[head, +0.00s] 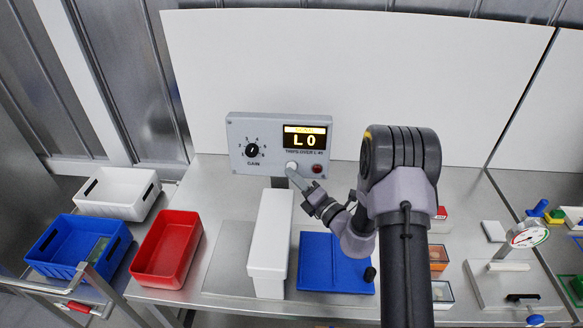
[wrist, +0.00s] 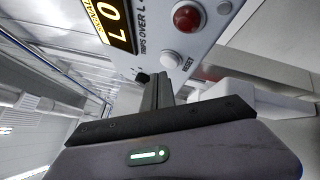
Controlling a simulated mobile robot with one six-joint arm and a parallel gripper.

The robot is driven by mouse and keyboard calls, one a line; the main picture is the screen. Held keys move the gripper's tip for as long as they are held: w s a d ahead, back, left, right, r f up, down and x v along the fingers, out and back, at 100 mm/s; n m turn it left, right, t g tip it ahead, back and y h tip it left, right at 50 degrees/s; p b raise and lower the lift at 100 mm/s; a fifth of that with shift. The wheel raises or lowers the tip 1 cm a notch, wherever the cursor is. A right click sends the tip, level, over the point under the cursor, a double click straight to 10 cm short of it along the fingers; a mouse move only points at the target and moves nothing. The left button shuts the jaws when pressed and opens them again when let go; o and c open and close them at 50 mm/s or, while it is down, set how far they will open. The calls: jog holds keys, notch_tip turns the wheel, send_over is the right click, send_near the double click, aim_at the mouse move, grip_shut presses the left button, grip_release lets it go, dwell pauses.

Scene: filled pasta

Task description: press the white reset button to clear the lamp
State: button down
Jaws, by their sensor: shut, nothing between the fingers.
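A grey control panel (head: 272,120) stands upright at the back of the bench. Its white reset button (head: 291,166) sits below the display, beside a red lamp (head: 318,169). In the wrist view the white button (wrist: 172,60) is next to the RESET label, below the red lamp (wrist: 186,17). The lamp looks dull red; I cannot tell whether it is lit. My gripper (head: 293,174) is shut and empty, its tips at the lower edge of the button. In the wrist view my fingertips (wrist: 158,75) are close to the button; I cannot tell whether they touch it.
The display (head: 304,137) reads LO, with a black dial (head: 252,150) to its left. A long white box (head: 267,271) and a blue plate (head: 318,258) lie below the panel. Red (head: 166,278), blue (head: 45,272) and white (head: 120,211) bins stand at the left.

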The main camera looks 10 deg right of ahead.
jog(key=s, duration=0.1)
jog(key=s+a, duration=0.1)
jog(key=s, duration=0.1)
jog(key=s+r, duration=0.1)
jog(key=shift+s+a, duration=0.25)
jog(key=shift+s, duration=0.1)
dwell(0.5)
